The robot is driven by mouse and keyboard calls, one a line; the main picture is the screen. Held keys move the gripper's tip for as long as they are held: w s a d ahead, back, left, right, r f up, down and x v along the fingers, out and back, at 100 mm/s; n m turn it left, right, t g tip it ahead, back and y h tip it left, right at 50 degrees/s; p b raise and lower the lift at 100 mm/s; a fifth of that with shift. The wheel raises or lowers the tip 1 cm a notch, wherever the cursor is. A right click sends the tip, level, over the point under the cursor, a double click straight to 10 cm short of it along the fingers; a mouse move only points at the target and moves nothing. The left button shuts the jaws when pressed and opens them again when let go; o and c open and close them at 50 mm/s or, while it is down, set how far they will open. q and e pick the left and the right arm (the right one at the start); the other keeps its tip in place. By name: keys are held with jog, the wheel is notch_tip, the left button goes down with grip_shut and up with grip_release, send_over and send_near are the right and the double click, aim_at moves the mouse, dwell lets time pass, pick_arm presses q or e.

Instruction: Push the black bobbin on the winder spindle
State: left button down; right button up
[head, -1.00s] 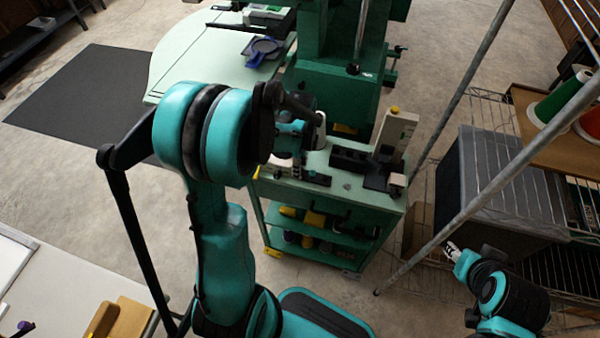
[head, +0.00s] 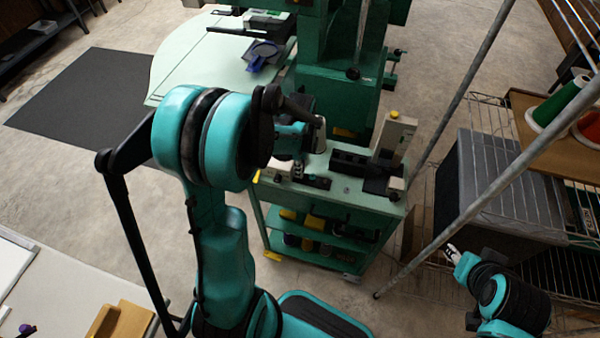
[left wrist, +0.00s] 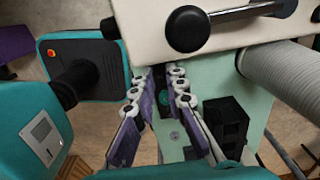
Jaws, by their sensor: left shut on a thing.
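My left gripper (left wrist: 165,92) reaches down over the green cart's top. In the left wrist view its two linked fingers with purple pads lean together on a small dark thing (left wrist: 159,78), probably the black bobbin, mostly hidden between them. A cream body with a black knob and lever (left wrist: 240,35), possibly the winder, lies close beyond the fingertips; I cannot make out its spindle. In the head view my left forearm covers most of that gripper. My right gripper (head: 452,250) is at the lower right, far from the cart, its opening too small to judge.
The green cart (head: 335,205) carries a black slotted block (head: 348,160) and a cream upright block with a yellow knob (head: 396,137). A green machine column (head: 335,95) stands behind. A wire rack with a grey bin (head: 500,185) and a slanting metal post stand to the right.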

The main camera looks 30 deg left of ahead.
pick_arm(q)
jog(key=shift+r+p, duration=0.9)
jog(key=shift+r, duration=0.45)
